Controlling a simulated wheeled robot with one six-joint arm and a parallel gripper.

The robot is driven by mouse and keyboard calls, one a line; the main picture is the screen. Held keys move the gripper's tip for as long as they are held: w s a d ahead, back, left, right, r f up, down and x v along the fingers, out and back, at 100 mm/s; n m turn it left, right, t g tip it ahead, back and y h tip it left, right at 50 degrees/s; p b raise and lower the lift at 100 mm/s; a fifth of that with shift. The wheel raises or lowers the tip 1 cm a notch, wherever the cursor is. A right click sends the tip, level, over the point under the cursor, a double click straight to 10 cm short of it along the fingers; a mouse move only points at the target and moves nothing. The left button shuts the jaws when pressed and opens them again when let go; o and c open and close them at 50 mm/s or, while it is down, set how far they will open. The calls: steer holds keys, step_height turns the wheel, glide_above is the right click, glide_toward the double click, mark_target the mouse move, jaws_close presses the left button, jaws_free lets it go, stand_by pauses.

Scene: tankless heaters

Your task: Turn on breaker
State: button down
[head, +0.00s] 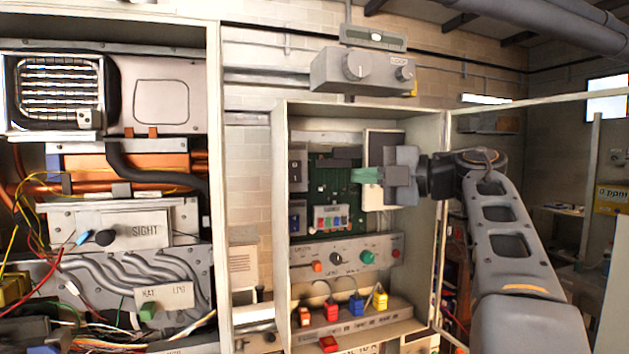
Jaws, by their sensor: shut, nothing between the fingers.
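The open electrical cabinet (280,200) stands in the middle of the head view. At its upper left is a dark switch marked 0 and 1 (296,171), which looks like the breaker; its exact position is too small to tell. A second small dark module (297,217) sits below it. My gripper (354,175) reaches in from the right, with its green fingertips shut and empty in front of the green circuit board (325,190). The fingertips point left toward the 0/1 switch and appear apart from it. My gripper hides part of a white panel (372,200).
Below the board is a panel with coloured knobs (367,257), then a shelf with several coloured plugs (357,303). The cabinet door (441,230) stands open at right. An open heater unit (110,180) with pipes and wires is at left. A grey box with dials (362,70) hangs above.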

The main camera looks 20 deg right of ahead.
steer(key=p, duration=0.3)
glide_toward(297, 178)
steer(key=w+a, duration=0.3)
steer(key=a, duration=0.2)
steer(key=shift+w+f+g+p, duration=0.3)
steer(key=shift+w+f+p, duration=0.1)
steer(key=shift+w, duration=0.4)
steer(key=f+n+b, duration=0.1)
steer(key=b, duration=0.1)
steer(key=shift+w+b, duration=0.15)
steer(key=shift+b, duration=0.2)
steer(key=shift+w+f+n+t+y+b, duration=0.2)
steer(key=shift+n+t+y+b, duration=0.3)
steer(key=shift+b, duration=0.35)
steer(key=shift+r+n+t+y+b, duration=0.3)
steer(key=shift+n+t+y+b, duration=0.2)
steer(key=shift+n+y+b, duration=0.45)
steer(key=shift+r+h, duration=0.25)
